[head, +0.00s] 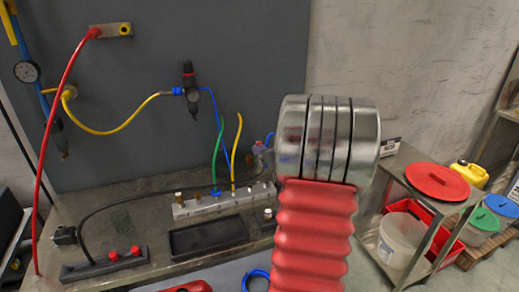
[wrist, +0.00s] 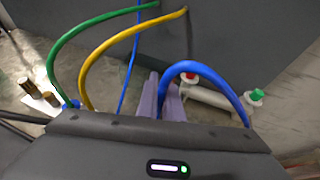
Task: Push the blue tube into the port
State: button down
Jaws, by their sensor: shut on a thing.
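In the wrist view my gripper (wrist: 164,82) is shut on a blue tube (wrist: 218,76). The tube arches up and to the right from between the pale purple fingers, and its right end drops out of sight behind my dark gripper body. The gripped end is hidden by the fingers. In the head view, my arm hides the gripper; a short blue curve (head: 269,139) shows at its left edge. A pale cylinder (wrist: 212,97) with a red-ringed fitting (wrist: 190,78) and a green-ringed fitting (wrist: 257,95) lies behind the tube. I cannot tell which port is meant.
On the bench, a grey manifold (head: 200,205) carries green (head: 217,150), thin blue (head: 222,125) and yellow (head: 237,150) tubes. A black tray (head: 208,236) lies in front. A blue coil (head: 256,281) is at the front edge. A cart (head: 432,195) stands right.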

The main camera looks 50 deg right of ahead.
jog(key=shift+f, duration=2.7)
jog(key=shift+f, duration=1.45)
dwell(0.3)
jog(key=c, duration=1.8)
grip_release()
jog(key=shift+c, duration=0.2)
jog(key=v, duration=1.3)
jog(key=shift+s, duration=0.35)
jog(key=shift+r, duration=0.15)
